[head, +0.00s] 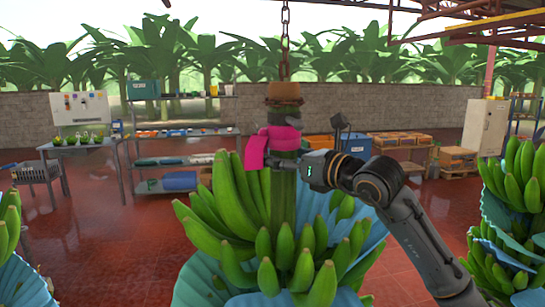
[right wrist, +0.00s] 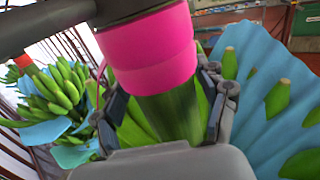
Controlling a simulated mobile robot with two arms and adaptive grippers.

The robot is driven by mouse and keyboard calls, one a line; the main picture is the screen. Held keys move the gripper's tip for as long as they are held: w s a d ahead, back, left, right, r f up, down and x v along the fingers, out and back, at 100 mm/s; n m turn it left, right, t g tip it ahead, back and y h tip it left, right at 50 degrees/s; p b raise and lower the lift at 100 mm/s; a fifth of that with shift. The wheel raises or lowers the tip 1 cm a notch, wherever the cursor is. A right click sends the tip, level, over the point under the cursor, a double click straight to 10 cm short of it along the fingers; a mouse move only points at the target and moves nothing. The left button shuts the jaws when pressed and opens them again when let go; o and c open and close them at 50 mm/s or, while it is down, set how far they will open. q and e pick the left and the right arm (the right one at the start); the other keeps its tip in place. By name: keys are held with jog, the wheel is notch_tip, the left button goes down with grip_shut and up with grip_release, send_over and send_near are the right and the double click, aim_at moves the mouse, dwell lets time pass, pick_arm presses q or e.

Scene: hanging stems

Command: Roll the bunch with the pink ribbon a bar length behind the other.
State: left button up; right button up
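The bunch with the pink ribbon (head: 254,152) hangs in the middle of the head view, its green bananas (head: 240,200) above blue sheets. Its thick green stem (head: 283,205) hangs upright from a chain (head: 285,40). My right gripper (head: 283,167) is at the stem just below the ribbon. In the right wrist view its fingers (right wrist: 170,105) stand on either side of the stem (right wrist: 178,112), with a gap at the left finger; firm contact does not show. The ribbon (right wrist: 150,50) is close above them. Another bunch (head: 520,175) stands at the right edge. My left gripper is out of view.
A further bunch (head: 8,225) shows at the left edge. Blue sheets (head: 205,280) spread around the middle bunch. Shelves (head: 185,130), a table (head: 85,147) and pallets (head: 455,160) stand at the back by a wall. Red floor between is clear.

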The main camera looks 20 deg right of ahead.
jog(key=shift+s, duration=0.15)
jog(key=shift+a+f, duration=0.1)
jog(key=shift+a, duration=0.7)
jog(key=shift+w+a, duration=0.3)
jog(key=shift+w, duration=0.15)
jog(key=shift+d, duration=0.2)
jog(key=shift+s+d, duration=0.3)
jog(key=shift+s, duration=0.3)
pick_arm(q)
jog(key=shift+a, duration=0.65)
pick_arm(e)
send_over(317, 203)
jog(key=shift+w, duration=0.1)
